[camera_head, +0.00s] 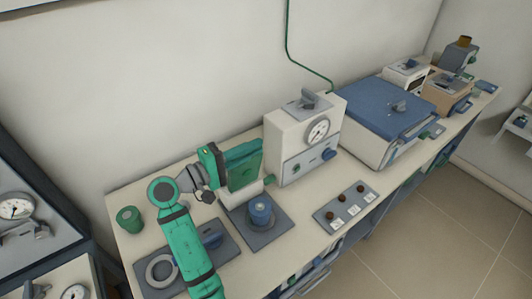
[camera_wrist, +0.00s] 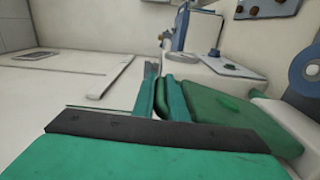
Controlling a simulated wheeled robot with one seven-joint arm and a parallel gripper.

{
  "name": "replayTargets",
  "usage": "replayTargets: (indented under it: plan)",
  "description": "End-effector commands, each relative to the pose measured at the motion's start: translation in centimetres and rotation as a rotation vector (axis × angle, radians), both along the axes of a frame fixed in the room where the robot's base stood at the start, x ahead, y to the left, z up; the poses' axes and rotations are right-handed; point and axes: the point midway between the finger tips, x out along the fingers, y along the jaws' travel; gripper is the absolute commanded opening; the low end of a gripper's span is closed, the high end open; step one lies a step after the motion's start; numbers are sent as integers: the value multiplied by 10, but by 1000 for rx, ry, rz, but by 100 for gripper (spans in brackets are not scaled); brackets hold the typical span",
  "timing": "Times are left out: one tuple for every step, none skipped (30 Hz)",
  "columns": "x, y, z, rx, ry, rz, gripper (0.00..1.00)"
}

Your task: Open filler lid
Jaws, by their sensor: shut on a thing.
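The filler lid is a green panel (camera_head: 243,164) that stands steeply tilted above a white body, behind a blue cylinder (camera_head: 261,209) on a dark base plate (camera_head: 272,234). My gripper (camera_head: 214,168) is at the lid's left edge, with my green arm reaching up from the front. In the wrist view, the gripper's narrow fingers (camera_wrist: 163,95) are close together beside the green lid (camera_wrist: 215,110), which carries a small green knob. The gripper is shut on the lid; the exact contact is partly hidden by the fingers.
A white gauge box (camera_head: 290,150) stands right of the lid, and a blue-topped furnace (camera_head: 385,105) beyond it. A grey panel with several knobs (camera_head: 346,206) lies in front. A green cup (camera_head: 130,219) stands at the bench's left end. The wall is close behind.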

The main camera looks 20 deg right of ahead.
Motion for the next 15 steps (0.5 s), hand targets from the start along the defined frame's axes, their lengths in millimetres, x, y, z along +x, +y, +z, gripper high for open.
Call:
replayTargets:
  plan:
    - [2,5,1,-2,3,8,0]
    - [3,6,1,-3,5,10,0]
    - [4,7,1,-3,7,11,0]
    - [4,7,1,-4,9,12,0]
    - [4,8,1,-4,10,13,0]
    - [4,8,1,-4,11,13,0]
    - [5,8,1,-4,11,13,0]
    - [5,8,1,-4,11,13,0]
    - [5,8,1,-4,11,13,0]
    - [5,8,1,-4,11,13,0]
    - [5,8,1,-4,11,13,0]
    - [4,8,1,-4,10,13,0]
    - [4,8,1,-4,10,13,0]
    - [4,8,1,-4,10,13,0]
    - [5,8,1,-4,10,14,17]
